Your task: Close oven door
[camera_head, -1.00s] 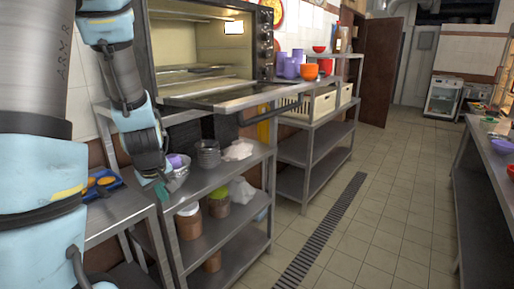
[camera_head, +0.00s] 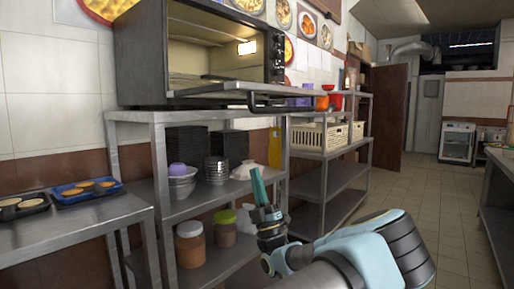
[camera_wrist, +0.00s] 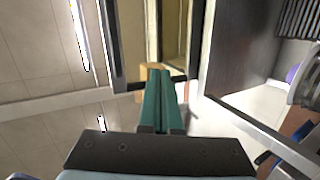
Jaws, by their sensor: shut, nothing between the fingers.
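The oven (camera_head: 140,60) is a dark box on top of a metal shelf, with its lit inside showing. Its door (camera_head: 225,92) is folded down, roughly level, and sticks out from the front. A dark bar handle (camera_head: 285,106) runs along the door's outer edge. My gripper (camera_head: 258,184) has teal fingers, shut and empty, pointing up. It shows below the door and apart from it, in front of the shelf. In the wrist view the shut fingers (camera_wrist: 160,88) point toward a lit, pale opening, perhaps the oven inside; I cannot tell the distance.
The metal shelf (camera_head: 135,117) under the oven holds stacked bowls (camera_head: 216,170) and jars (camera_head: 190,245). Another shelf (camera_head: 312,188) with cream crates (camera_head: 318,138) stands to the right. Baking trays (camera_head: 85,190) lie on a left table. The tiled aisle (camera_head: 425,205) is clear.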

